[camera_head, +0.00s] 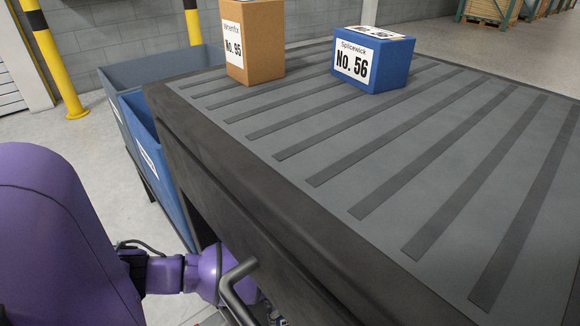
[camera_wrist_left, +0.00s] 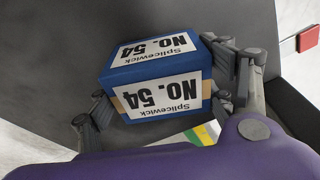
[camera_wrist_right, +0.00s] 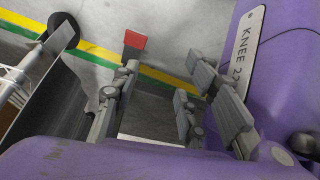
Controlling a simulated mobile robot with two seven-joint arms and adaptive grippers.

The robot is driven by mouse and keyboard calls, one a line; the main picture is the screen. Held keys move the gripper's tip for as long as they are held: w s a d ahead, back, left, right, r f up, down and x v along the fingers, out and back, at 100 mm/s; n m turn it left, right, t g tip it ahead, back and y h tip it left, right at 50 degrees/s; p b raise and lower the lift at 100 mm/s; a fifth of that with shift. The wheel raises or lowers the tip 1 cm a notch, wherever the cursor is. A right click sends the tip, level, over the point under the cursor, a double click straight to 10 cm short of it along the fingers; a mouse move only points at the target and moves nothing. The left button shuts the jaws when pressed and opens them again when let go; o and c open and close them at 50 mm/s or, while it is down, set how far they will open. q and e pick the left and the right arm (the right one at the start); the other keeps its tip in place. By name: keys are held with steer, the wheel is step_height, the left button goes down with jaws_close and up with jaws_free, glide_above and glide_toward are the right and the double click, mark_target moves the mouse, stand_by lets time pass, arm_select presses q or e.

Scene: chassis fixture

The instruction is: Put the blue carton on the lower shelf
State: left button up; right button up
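A blue carton labelled "Splicewick No. 54" (camera_wrist_left: 160,80) sits between the fingers of my left gripper (camera_wrist_left: 160,97) in the left wrist view. The fingers press on its two opposite sides. In the head view my left arm reaches down beside the dark table's near-left side, and the carton does not show there. My right gripper (camera_wrist_right: 166,75) is open and empty in the right wrist view. A second blue carton, "Splicewick No. 56" (camera_head: 385,70), stands on the table top. I cannot make out a lower shelf; a dark grey surface (camera_wrist_left: 200,22) lies behind the held carton.
The table top (camera_head: 400,130) is striped grey and clear in front. An orange-brown carton "No. 95" (camera_head: 262,50) stands at its back left. Blue bins (camera_head: 150,135) stand left of the table. A bent dark bar (camera_head: 232,285) is near my left arm. Yellow posts (camera_head: 55,65) stand behind.

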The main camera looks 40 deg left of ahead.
arm_select(q)
steer(key=shift+o, duration=1.7)
steer(key=r+p, duration=0.1)
steer(key=r, duration=0.2)
steer(key=d+r+p, duration=0.1)
steer(key=r+p, duration=0.1)
steer(key=r, duration=0.2)
steer(key=r+p, duration=0.1)
steer(key=r, duration=0.3)
steer(key=shift+s+d, duration=0.15)
steer(key=shift+s, duration=0.15)
steer(key=shift+s+d+r+p, duration=0.15)
steer(key=shift+r+p, duration=0.15)
steer(key=shift+r, duration=0.35)
